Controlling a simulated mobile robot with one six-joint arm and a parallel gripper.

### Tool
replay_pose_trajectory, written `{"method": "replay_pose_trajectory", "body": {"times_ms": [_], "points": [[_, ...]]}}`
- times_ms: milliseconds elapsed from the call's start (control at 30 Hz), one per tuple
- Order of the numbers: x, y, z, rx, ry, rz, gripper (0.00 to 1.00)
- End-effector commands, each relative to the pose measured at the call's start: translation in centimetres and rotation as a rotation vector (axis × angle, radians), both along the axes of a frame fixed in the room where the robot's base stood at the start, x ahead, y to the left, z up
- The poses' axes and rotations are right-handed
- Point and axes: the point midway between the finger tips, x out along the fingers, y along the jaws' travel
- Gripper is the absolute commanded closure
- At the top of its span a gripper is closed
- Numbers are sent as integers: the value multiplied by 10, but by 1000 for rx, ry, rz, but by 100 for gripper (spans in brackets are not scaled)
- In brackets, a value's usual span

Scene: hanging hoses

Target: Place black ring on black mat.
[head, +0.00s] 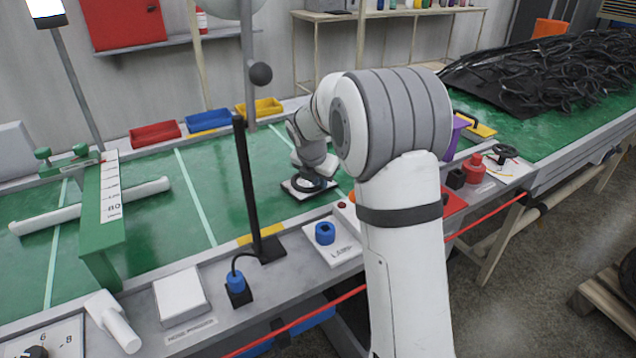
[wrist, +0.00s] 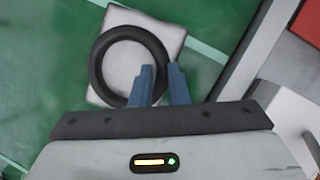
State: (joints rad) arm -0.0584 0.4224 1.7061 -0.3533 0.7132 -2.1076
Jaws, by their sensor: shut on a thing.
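My gripper (wrist: 161,72) is shut on the rim of the black ring (wrist: 97,62), at the ring's lower right in the wrist view. The ring is over a pale grey square pad (wrist: 117,24) on the green bench; I cannot tell whether it touches the pad. In the head view my arm reaches down to the green bench, and the ring (head: 308,184) shows as a small dark shape under the wrist. A black sheet (head: 487,98) under a heap of black hoses lies at the right; I cannot tell whether it is the black mat.
A black post (head: 244,185) stands on the bench's front edge, left of my arm. Red, blue and yellow trays (head: 208,121) line the back. A green gauge frame (head: 103,215) is at the left. Green bench top left of my arm is mostly clear.

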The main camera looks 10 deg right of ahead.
Motion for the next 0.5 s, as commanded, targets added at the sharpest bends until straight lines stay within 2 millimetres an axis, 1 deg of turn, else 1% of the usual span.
{"method": "replay_pose_trajectory", "body": {"times_ms": [167, 200, 433, 467, 500], "points": [[0, -1, 0, 0, 1, 0, 100], [0, -1, 0, -1, 2, -1, 85], [0, -1, 0, 0, 2, -2, 66], [0, -1, 0, 0, 2, -2, 64], [0, -1, 0, 0, 2, -2, 64]]}}
